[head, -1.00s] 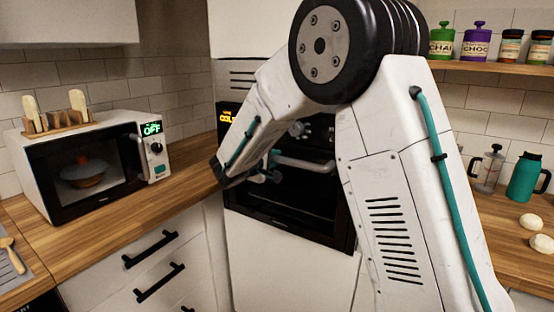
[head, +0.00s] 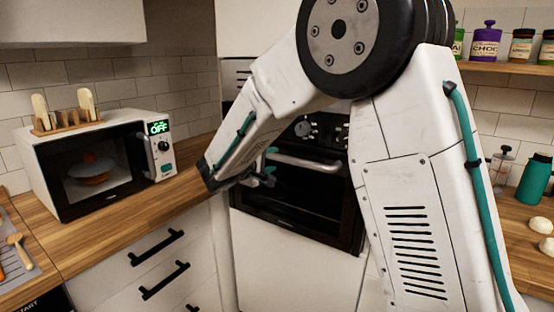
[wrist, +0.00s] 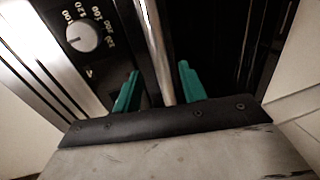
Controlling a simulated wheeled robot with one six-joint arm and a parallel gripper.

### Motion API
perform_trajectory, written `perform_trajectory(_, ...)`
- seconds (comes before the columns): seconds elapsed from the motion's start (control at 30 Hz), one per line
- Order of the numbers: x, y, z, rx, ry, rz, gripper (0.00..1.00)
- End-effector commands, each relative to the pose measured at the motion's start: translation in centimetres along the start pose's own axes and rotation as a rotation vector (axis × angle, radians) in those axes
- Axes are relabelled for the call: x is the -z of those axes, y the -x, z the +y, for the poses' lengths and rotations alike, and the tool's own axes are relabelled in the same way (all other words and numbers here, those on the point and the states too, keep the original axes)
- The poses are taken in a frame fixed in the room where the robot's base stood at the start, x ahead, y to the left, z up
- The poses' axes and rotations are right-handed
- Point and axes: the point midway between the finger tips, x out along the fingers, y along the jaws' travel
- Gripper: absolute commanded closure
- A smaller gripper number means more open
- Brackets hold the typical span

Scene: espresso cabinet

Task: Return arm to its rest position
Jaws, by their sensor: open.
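My arm spans the middle and right of the head view, bent at a large black joint. My gripper (head: 268,168) is partly hidden behind my forearm, in front of the built-in cabinet appliance (head: 300,195) with a dark glass door. In the wrist view my gripper (wrist: 160,92) shows two teal fingers, open and apart. The metal door handle (wrist: 157,50) appears between or just beyond the fingers; I cannot tell whether they touch it. The handle also shows in the head view (head: 305,163), just right of the gripper. The door looks shut.
A microwave (head: 100,165) reading OFF stands on the left wooden counter, with a bowl inside and a wooden rack on top. White drawers (head: 160,265) are below. At right are a teal jug (head: 534,180), a French press and a shelf of jars.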

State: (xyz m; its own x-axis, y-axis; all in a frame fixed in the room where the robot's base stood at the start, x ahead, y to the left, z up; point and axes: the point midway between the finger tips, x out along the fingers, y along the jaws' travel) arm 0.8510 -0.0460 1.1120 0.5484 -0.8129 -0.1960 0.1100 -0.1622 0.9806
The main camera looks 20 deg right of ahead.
Motion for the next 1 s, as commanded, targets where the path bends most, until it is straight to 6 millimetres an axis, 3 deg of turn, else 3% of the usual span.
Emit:
perform_trajectory(0.2, 0.0, 1.5, 0.0, 0.000, 0.000, -0.001, 0.58)
perform_trajectory(0.73, -0.3, 1.5, -0.3, 0.016, 0.049, -0.014, 0.58)
perform_trajectory(0.87, -3.4, 1.9, -3.6, 0.138, 0.127, -0.104, 0.58)
perform_trajectory(1.0, -9.6, 3.8, -5.2, 0.332, 0.150, -0.231, 0.58)
